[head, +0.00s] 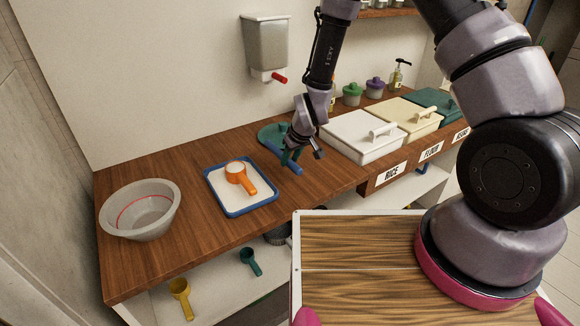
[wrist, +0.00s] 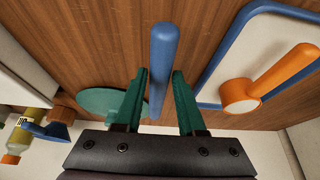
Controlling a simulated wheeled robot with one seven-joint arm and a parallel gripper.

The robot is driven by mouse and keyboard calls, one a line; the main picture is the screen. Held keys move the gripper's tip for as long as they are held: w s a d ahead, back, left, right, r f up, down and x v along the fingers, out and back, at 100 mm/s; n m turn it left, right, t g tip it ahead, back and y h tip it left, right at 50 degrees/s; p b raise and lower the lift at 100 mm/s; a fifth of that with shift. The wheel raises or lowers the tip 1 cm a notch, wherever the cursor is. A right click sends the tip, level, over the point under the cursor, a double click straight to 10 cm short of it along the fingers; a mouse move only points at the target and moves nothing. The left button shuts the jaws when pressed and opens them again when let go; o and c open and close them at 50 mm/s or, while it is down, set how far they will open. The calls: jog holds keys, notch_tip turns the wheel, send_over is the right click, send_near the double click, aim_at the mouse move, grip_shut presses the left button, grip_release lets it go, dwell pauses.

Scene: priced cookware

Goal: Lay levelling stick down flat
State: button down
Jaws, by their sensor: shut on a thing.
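The levelling stick is a blue rod (head: 293,167) in the head view, at the counter's middle, right of the blue-rimmed tray. It also shows in the wrist view (wrist: 163,60), running between the green fingers. My gripper (head: 289,158) is shut on the stick, pointing down at the counter. The stick looks roughly parallel to the counter top; I cannot tell whether it touches the wood. A flat green disc (head: 270,131) lies on the counter just behind the stick, partly hidden by my gripper.
A grey bowl (head: 140,210) stands at the left. The lidded rice bin (head: 350,137) is close on the right. A dispenser (head: 267,45) hangs on the wall. Bare wood lies in front of the stick.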

jog(key=shift+f, duration=1.55)
jog(key=shift+f, duration=0.15)
jog(key=c, duration=0.5)
grip_release()
jog(key=v, duration=1.2)
jog(key=shift+d+r, duration=0.1)
jog(key=shift+r, duration=0.15)
